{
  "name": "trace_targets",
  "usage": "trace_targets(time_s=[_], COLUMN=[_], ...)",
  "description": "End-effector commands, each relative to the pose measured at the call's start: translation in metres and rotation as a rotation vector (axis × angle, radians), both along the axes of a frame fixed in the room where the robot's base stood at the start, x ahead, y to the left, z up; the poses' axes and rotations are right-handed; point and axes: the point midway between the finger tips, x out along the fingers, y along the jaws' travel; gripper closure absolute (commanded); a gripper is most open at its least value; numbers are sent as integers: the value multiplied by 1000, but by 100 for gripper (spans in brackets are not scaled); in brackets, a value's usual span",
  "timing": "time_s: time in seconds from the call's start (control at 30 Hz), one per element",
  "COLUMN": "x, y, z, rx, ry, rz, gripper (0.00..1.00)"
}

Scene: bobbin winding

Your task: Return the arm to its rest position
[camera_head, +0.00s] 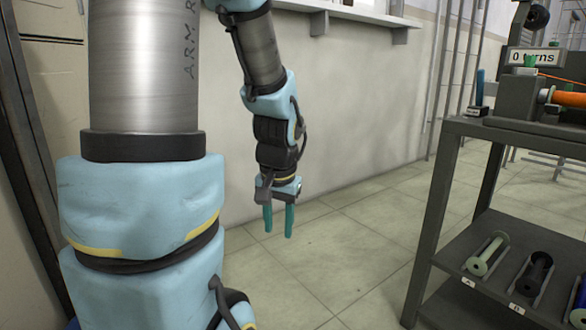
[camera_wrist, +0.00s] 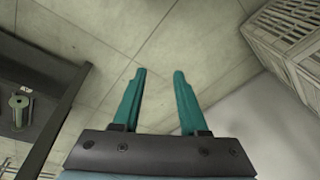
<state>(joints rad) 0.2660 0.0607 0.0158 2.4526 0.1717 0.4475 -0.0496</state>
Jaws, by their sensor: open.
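My gripper (camera_head: 278,220) hangs in the middle of the head view with its two teal fingers pointing down. It is over the tiled floor, left of the metal table and apart from it. In the wrist view my gripper (camera_wrist: 157,88) has its fingers spread with bare floor between and beyond them. It is open and holds nothing. My arm is bent, with its upper links filling the left of the head view.
A dark metal table (camera_head: 462,128) stands at the right, with a winding machine (camera_head: 515,97) marked "0 turns" on top. Its lower shelf holds a pale green bobbin (camera_head: 487,256) and a black bobbin (camera_head: 534,274). A wall (camera_head: 350,100) is behind my gripper. The floor (camera_head: 350,240) between is clear.

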Motion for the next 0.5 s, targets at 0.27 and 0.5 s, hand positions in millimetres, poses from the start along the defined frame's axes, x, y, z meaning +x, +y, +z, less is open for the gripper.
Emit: trace_targets(time_s=[0.27,0.5], x=[-43,-41], y=[39,36], z=[-11,35], rx=[-90,-86], ry=[63,60], rz=[259,244], gripper=[57,57])
